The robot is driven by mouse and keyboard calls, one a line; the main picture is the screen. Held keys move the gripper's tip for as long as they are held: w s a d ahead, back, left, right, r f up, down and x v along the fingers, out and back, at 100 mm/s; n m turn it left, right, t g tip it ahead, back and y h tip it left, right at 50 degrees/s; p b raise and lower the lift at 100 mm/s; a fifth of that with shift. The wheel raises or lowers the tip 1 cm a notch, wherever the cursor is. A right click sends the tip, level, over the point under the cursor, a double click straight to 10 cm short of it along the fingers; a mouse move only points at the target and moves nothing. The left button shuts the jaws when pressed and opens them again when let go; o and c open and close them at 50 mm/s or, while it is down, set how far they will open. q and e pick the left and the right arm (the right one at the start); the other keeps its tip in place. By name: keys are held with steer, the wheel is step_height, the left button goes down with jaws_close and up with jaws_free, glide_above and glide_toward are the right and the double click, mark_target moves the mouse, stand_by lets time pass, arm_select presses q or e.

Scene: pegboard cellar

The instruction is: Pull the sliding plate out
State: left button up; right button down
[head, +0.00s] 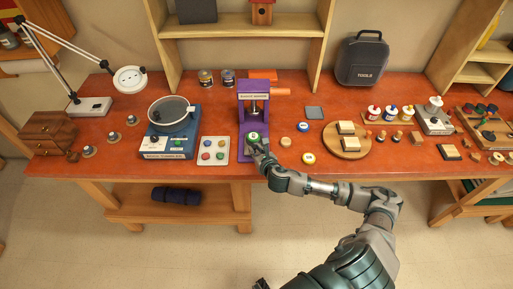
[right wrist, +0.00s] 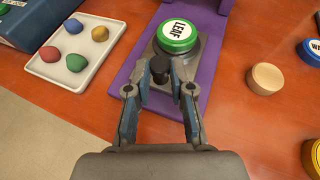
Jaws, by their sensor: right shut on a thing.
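The purple press (head: 254,104) stands on the red-brown bench, its frame upright over a purple base. The grey sliding plate (right wrist: 207,55) lies on this base and carries a round green tin marked LEAF (right wrist: 178,32). The green tin also shows in the head view (head: 254,137), in front of the press column. A black knob (right wrist: 160,66) stands at the plate's near end. My right gripper (right wrist: 160,84) is shut on this knob, one finger on each side. A small dark part of what looks like my left gripper (head: 262,284) shows at the bottom edge; its fingers cannot be made out.
A white tray (head: 215,150) with coloured lumps is close left of the press. A round board (head: 346,153) is further right. The floor before the bench is clear.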

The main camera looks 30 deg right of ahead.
steer(key=shift+s+f, duration=0.1)
steer(key=shift+f, duration=0.25)
steer(key=c, duration=1.3)
jaws_free()
steer(key=o, duration=0.3)
steer(key=shift+r, duration=0.1)
steer(key=shift+r, duration=0.1)
steer(key=v, duration=1.1)
steer(key=shift+s, duration=0.25)
steer(key=shift+r, duration=0.1)
